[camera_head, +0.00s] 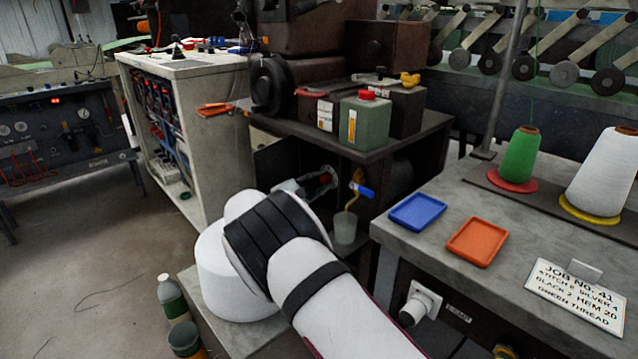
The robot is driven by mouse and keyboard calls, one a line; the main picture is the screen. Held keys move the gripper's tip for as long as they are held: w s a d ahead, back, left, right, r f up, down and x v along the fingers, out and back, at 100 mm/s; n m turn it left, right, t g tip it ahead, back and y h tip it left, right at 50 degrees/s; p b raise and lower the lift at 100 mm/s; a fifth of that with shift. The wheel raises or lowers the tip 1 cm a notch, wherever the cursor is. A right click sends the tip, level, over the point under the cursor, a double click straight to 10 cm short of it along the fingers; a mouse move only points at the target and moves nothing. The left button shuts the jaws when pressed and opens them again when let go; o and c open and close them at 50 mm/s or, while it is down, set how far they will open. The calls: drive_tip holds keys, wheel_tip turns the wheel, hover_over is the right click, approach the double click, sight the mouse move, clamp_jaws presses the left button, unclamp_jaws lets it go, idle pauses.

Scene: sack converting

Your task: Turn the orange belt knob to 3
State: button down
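A small orange-red knob (324,178) shows in the dark recess under the machine bench, in front of a round greyish plate. It is small and partly covered, so I cannot read its pointer or any numbers. My white and black arm reaches up from the bottom of the view. My gripper (309,184) is small and partly hidden beyond the wrist, with its tip close to the knob. I cannot tell whether it touches the knob or whether its fingers are open or shut.
A brass tap with a blue handle (363,190) is just right of the knob, above a translucent cup (345,228). The grey table (404,241) with blue and orange trays is at right. A pale cabinet (217,130) stands left. Bottles (172,298) stand below left.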

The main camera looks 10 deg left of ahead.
drive_tip(key=shift+f+m+b, duration=0.1)
drive_tip(key=shift+m+b, duration=0.3)
drive_tip(key=shift+b, duration=0.05)
drive_tip(key=m+b, duration=0.2)
drive_tip(key=b, duration=0.1)
drive_tip(key=shift+f+m, duration=0.15)
drive_tip(key=shift+m, duration=0.25)
drive_tip(key=m+b, duration=0.3)
drive_tip(key=shift+m+h, duration=0.3)
drive_tip(key=shift+m, duration=0.1)
drive_tip(key=m+b, duration=0.1)
drive_tip(key=m, duration=0.3)
drive_tip(key=shift+m, duration=0.3)
drive_tip(key=shift+m+h, duration=0.4)
drive_tip(key=shift+m, duration=1.6)
drive_tip(key=c, duration=1.3)
unclamp_jaws()
